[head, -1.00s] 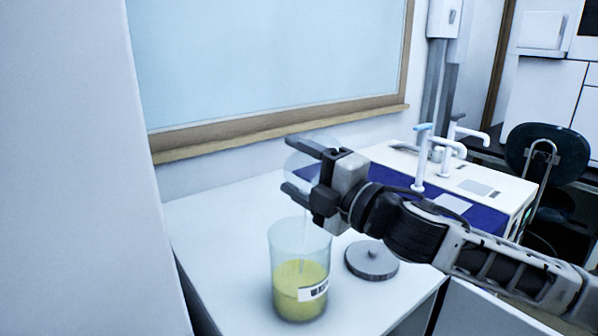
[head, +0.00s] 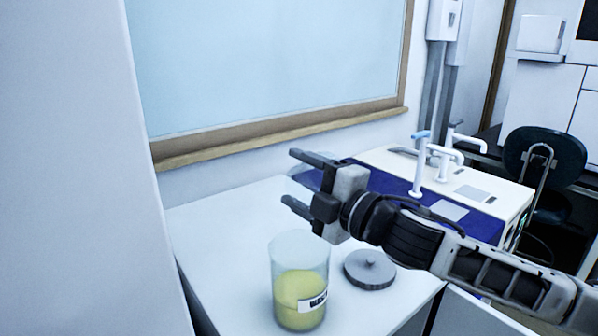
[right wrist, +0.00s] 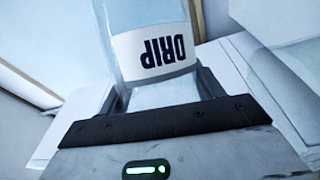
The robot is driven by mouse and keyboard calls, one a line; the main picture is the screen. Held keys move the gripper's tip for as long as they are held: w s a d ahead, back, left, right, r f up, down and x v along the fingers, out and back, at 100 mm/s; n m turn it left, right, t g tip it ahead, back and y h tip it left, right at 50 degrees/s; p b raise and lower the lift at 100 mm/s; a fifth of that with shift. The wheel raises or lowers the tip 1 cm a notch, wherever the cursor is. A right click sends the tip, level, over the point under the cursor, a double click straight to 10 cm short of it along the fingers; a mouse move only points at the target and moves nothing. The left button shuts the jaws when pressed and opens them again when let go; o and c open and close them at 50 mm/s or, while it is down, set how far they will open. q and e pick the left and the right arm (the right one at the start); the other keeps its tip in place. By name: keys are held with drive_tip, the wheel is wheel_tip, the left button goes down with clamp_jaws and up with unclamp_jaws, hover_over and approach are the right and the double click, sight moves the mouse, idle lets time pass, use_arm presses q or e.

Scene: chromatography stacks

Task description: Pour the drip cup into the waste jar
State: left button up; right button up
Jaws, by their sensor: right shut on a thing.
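The waste jar (head: 299,253) is a clear, open cylinder on the white worktop, with yellow liquid in its lower part and a partly readable white label. My right gripper (head: 297,180) is above the jar, its fingers pointing left. It is shut on the clear drip cup (head: 316,178), which shows only faintly between the fingers in the head view. In the right wrist view, the drip cup (right wrist: 155,15) sits between the fingers, its white "DRIP" label upside down in the picture. I cannot tell whether liquid is left in the cup. My left gripper is out of view.
A sink unit with white taps (head: 443,155) stands behind to the right. A wall panel rises on the left. The worktop left of the jar is clear.

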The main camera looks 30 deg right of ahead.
drive_tip(key=r+p, duration=0.1)
drive_tip(key=p, duration=0.1)
drive_tip(key=r+m+p, duration=0.1)
drive_tip(key=p, duration=0.1)
drive_tip(key=shift+w+d+m, duration=0.2)
drive_tip(key=shift+d+m, duration=0.05)
drive_tip(key=shift+m, duration=0.05)
drive_tip(key=p, duration=0.1)
drive_tip(key=m+g+p, duration=0.1)
drive_tip(key=p, duration=0.1)
drive_tip(key=shift+w+d+r+h, duration=0.1)
drive_tip(key=shift+d+r+h, duration=0.1)
drive_tip(key=shift+h, duration=0.1)
drive_tip(key=shift+f+m, duration=0.15)
drive_tip(key=shift+m, duration=0.25)
drive_tip(key=shift+f, duration=0.2)
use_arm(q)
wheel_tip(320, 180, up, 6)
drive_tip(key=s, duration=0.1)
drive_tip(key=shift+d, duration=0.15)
